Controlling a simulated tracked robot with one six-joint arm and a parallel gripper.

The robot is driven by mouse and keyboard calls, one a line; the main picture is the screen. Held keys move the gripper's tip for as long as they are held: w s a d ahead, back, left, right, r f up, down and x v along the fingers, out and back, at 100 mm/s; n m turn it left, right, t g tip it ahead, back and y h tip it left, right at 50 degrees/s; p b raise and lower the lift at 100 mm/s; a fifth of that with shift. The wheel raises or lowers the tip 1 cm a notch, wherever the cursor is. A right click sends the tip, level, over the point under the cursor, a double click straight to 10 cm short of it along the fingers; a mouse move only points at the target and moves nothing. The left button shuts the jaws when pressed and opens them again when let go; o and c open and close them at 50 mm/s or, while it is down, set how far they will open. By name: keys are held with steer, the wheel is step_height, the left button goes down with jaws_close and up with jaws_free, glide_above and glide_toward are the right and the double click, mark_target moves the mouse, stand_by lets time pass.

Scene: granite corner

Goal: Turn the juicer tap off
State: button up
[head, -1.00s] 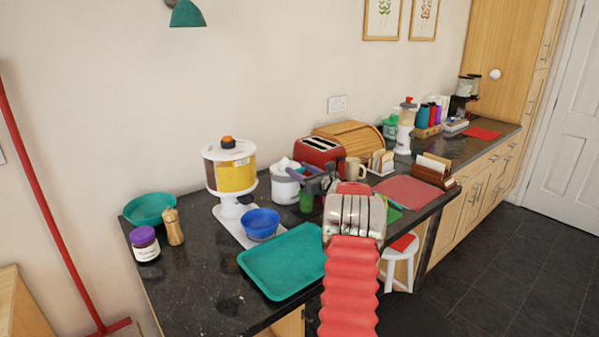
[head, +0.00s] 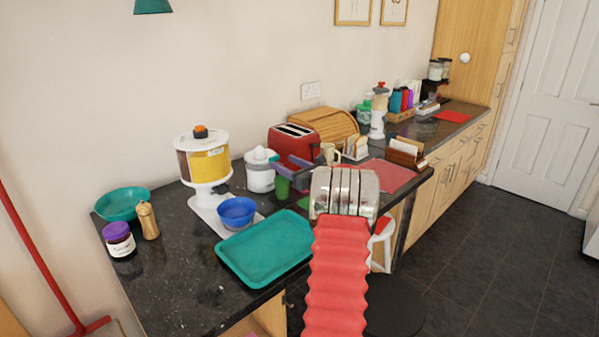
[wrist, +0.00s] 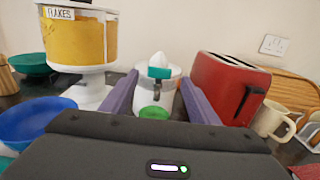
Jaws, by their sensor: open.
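The white juicer (head: 260,176) stands on the dark counter between the cereal dispenser and the red toaster. It also shows in the wrist view (wrist: 168,88), centred, with a white cone on top and a teal part (wrist: 158,73) on its front, likely the tap; its exact position is hard to make out. A green cup (wrist: 153,112) stands low in front of the juicer and also shows in the head view (head: 282,188). My gripper (wrist: 158,80) is open and empty, its purple fingers pointing at the juicer, one on each side of it in the picture. The fingers look apart from it.
The red toaster (head: 293,145) stands close right, with a mug (head: 329,153) beside it. The cereal dispenser (head: 203,160) and blue bowl (head: 237,212) stand left. A teal tray (head: 262,250) lies in front. The floor right of the counter looks mostly clear.

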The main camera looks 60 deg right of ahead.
steer(key=v, duration=0.7)
steer(key=shift+w, duration=0.1)
stand_by(0.4)
